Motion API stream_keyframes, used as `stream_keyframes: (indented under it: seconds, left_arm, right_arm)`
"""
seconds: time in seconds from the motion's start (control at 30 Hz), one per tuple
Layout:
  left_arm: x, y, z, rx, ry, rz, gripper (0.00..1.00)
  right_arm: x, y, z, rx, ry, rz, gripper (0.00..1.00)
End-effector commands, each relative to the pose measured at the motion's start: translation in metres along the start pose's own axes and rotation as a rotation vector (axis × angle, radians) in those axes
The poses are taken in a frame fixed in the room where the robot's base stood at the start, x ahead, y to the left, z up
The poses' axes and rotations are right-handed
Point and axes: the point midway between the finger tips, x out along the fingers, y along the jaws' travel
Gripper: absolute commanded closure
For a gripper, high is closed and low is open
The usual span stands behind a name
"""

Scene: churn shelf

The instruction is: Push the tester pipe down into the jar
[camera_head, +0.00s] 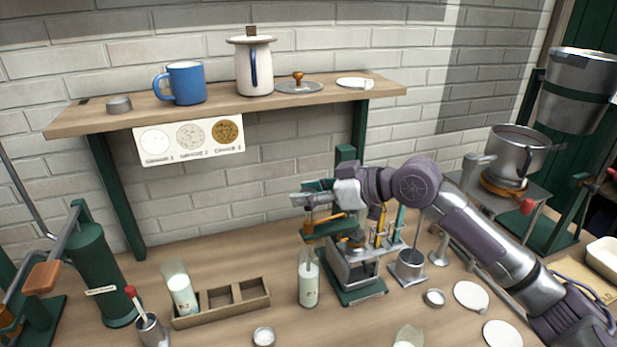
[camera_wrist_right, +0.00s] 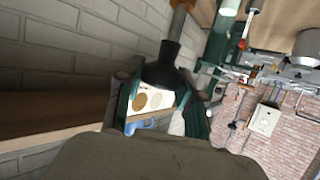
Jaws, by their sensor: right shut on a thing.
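A tall glass jar (camera_head: 308,284) with pale contents stands upright on the table, left of a metal and green stand (camera_head: 358,278). My right gripper (camera_head: 310,199) is above the jar, beside the green arm of the stand. In the right wrist view a dark flared piece with a brown shaft (camera_wrist_right: 164,68) sits between my right fingers (camera_wrist_right: 160,100). It looks like the top of the tester pipe, and the gripper is shut on it. A thin upright line shows between gripper and jar; I cannot tell how deep the pipe reaches. My left gripper is out of view.
A wooden rack (camera_head: 222,300) with a tilted milk bottle (camera_head: 182,292) is to the left. A metal cup (camera_head: 410,265) and white discs (camera_head: 470,295) are to the right. A shelf (camera_head: 225,108) with a blue mug (camera_head: 184,84) hangs behind.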

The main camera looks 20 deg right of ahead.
Motion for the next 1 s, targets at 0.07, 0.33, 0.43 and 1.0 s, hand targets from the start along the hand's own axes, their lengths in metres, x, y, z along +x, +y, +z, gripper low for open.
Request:
stream_keyframes:
  seconds: [0.07, 0.33, 0.43, 1.0]
  left_arm:
    - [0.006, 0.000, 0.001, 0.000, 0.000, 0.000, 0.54]
    - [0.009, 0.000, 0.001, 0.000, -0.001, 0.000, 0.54]
    - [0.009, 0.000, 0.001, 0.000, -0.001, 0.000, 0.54]
    - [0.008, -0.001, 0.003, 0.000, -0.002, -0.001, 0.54]
  right_arm:
    - [0.005, 0.000, 0.012, 0.002, -0.003, -0.001, 1.00]
    - [0.008, 0.000, 0.020, 0.002, -0.004, -0.001, 1.00]
    - [0.009, 0.000, 0.021, 0.002, -0.005, -0.002, 1.00]
    - [0.008, 0.000, 0.019, 0.001, -0.003, -0.001, 0.36]
